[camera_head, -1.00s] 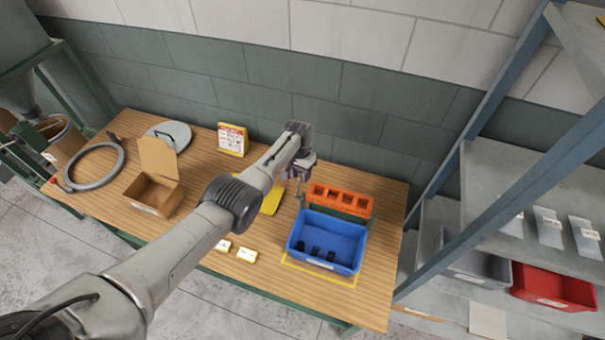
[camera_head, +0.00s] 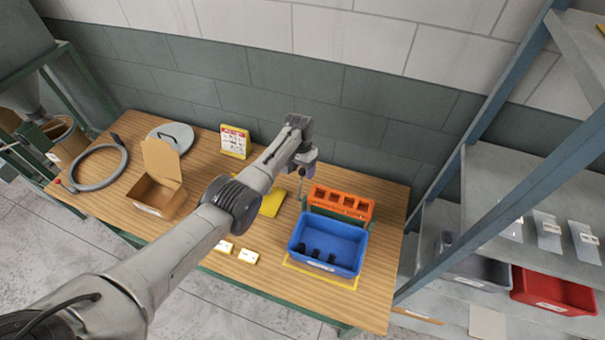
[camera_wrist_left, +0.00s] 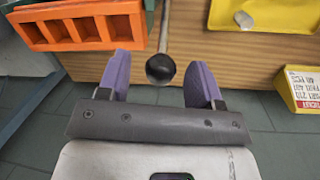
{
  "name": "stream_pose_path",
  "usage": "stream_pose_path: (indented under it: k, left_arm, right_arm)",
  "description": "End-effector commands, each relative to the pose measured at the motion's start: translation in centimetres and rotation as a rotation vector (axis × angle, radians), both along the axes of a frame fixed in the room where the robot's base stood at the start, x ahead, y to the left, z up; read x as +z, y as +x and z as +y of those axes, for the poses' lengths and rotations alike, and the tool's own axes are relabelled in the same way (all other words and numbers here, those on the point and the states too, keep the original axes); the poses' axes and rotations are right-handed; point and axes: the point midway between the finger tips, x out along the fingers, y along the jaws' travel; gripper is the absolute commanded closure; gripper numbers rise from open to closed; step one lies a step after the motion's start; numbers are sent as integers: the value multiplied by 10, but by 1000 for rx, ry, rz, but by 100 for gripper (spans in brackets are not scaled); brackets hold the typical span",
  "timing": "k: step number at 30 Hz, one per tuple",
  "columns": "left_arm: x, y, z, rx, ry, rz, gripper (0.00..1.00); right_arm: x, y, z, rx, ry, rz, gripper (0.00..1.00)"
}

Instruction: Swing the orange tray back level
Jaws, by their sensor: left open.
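The orange tray (camera_head: 340,204) is a row of open pockets on a green stand at the back right of the bench, behind the blue bin. Its pockets seem to face the front and the bin; the exact tilt is hard to judge. It also shows at upper left in the left wrist view (camera_wrist_left: 82,27). A rod with a dark ball knob (camera_wrist_left: 160,69) stands beside the tray. My right gripper is out of view.
The blue bin (camera_head: 327,262) holds several dark pieces. A yellow tray (camera_head: 271,203) lies partly behind my left arm. A yellow-framed card (camera_head: 234,141), cardboard box (camera_head: 158,189) and grey hose (camera_head: 119,160) are further left. A shelf rack stands right; a wall is behind.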

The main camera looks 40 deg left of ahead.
Motion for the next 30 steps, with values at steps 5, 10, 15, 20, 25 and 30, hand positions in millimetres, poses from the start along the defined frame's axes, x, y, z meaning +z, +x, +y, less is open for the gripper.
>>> stream_pose_path:
  k: [5, 10, 15, 20, 25, 30]
  left_arm:
    - [38, 4, 7, 1, 1, -4, 41]
    - [67, 7, 10, 0, 1, -4, 41]
    - [87, 9, 13, 0, 0, -2, 41]
    - [98, 10, 15, 1, 0, -1, 41]
    - [101, 10, 15, 1, 0, 0, 41]
    - [101, 10, 15, 1, 0, 0, 41]
  right_arm:
    - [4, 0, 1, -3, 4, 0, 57]
    - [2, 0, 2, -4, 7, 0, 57]
    - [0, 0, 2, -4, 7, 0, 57]
    - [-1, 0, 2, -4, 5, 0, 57]
    - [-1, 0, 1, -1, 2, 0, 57]
    - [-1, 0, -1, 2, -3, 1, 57]
